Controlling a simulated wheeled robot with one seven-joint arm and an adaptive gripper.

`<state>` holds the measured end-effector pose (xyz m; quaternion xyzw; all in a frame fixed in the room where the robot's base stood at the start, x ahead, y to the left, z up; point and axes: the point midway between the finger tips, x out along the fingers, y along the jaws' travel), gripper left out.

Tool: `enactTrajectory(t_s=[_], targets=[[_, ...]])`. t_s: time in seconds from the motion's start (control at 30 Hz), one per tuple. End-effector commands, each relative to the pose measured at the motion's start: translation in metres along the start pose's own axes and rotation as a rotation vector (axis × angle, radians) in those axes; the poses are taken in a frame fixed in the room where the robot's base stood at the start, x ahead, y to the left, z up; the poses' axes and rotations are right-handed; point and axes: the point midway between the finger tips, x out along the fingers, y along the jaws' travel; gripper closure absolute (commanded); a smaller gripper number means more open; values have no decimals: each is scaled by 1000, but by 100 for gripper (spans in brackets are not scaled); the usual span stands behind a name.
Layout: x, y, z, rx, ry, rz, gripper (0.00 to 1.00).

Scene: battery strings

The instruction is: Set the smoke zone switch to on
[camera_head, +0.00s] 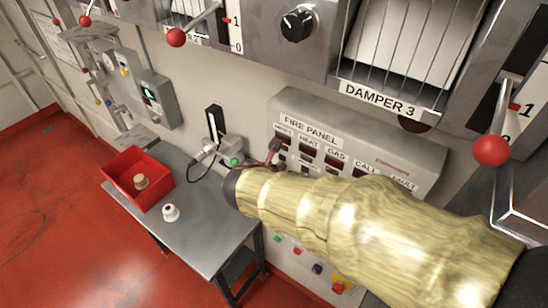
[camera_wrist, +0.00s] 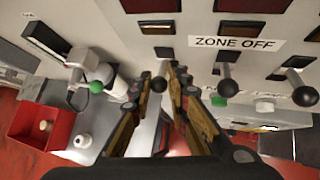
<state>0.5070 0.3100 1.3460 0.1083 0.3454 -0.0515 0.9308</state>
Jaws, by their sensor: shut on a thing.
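The grey fire panel (camera_head: 365,147) is on the wall, with zone labels in a row; the leftmost label is small and blurred. In the wrist view a row of black ball-tipped switches runs under a ZONE OFF label (camera_wrist: 235,43). The leftmost one, the smoke zone switch (camera_wrist: 159,84), has its knob between the fingertips of my gripper (camera_wrist: 161,80). My gripper is shut on that knob. In the head view my gripper (camera_head: 274,150) is at the panel's left end, and my arm hides the lower panel and the switch. I cannot tell the switch's position.
Neighbouring switches (camera_wrist: 226,87) stand close to the right of my gripper. Left is a grey table (camera_head: 205,215) with a red bin (camera_head: 122,172) and a white knob-like part (camera_head: 170,212). A damper lever with a red ball (camera_head: 491,150) juts out at the right.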

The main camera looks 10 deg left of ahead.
Motion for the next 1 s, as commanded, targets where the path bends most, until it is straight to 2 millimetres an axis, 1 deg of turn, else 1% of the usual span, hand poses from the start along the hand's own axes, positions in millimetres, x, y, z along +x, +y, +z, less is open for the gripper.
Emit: enactTrajectory(t_s=[0.03,0.1,0.5,1.0], targets=[[-5,3,7,6,18,5,100],[-6,3,8,13,42,6,100],[-4,4,9,35,124,10,100],[-4,4,9,39,134,12,100]])
